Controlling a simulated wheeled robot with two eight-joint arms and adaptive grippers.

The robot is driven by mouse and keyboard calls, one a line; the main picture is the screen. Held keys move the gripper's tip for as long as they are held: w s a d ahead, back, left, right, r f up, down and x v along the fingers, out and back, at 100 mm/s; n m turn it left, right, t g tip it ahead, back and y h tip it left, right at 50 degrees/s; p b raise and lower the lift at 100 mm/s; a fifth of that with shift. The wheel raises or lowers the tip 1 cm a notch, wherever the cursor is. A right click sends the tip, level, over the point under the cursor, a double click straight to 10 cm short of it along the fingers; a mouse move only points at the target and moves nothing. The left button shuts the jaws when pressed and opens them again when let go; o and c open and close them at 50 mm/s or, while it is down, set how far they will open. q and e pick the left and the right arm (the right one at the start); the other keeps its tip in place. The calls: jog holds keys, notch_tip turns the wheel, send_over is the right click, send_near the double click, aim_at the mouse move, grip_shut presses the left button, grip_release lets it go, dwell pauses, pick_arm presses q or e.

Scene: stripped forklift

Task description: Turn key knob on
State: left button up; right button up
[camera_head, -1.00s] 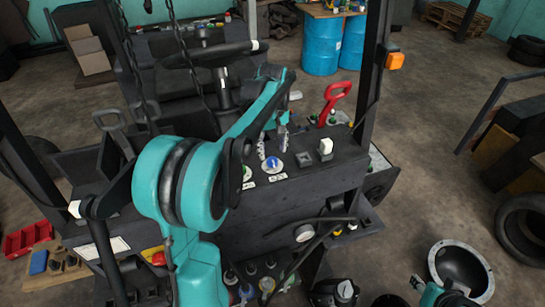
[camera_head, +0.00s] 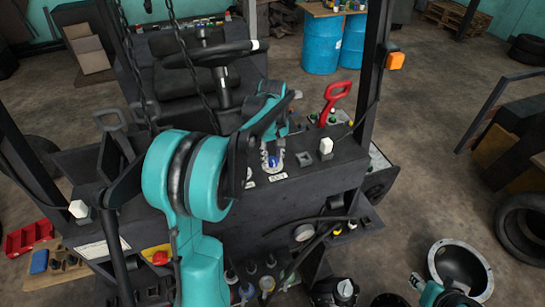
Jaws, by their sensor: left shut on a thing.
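The blue key knob (camera_head: 273,161) sits on a round pale plate on top of the forklift's dark dash panel (camera_head: 310,172). My left gripper (camera_head: 272,158) comes down over it from above, with a finger on either side of the knob, and is shut on it. The teal left arm crosses the middle of the view and hides part of the panel to the left of the knob.
A white switch (camera_head: 326,147) and a red handle (camera_head: 333,98) stand to the right of the knob. The steering wheel (camera_head: 210,54) is behind it, with chains hanging nearby. A dark post (camera_head: 372,70) with an orange lamp (camera_head: 396,61) rises at the right.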

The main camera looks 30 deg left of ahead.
pick_arm(q)
jog(key=shift+m, duration=0.3)
jog(key=shift+f+m+b, duration=0.1)
jog(key=shift+m+b, duration=0.5)
jog(key=shift+m, duration=0.4)
jog(key=m+b, duration=0.1)
jog(key=m, duration=0.1)
jog(key=shift+m, duration=0.3)
jog(key=m+b, duration=0.1)
jog(key=m, duration=0.2)
jog(key=shift+m, duration=0.3)
jog(key=shift+m+b, duration=0.3)
jog(key=shift+m, duration=1.2)
jog(key=o, duration=1.2)
jog(key=shift+c, duration=0.2)
jog(key=shift+r, duration=0.2)
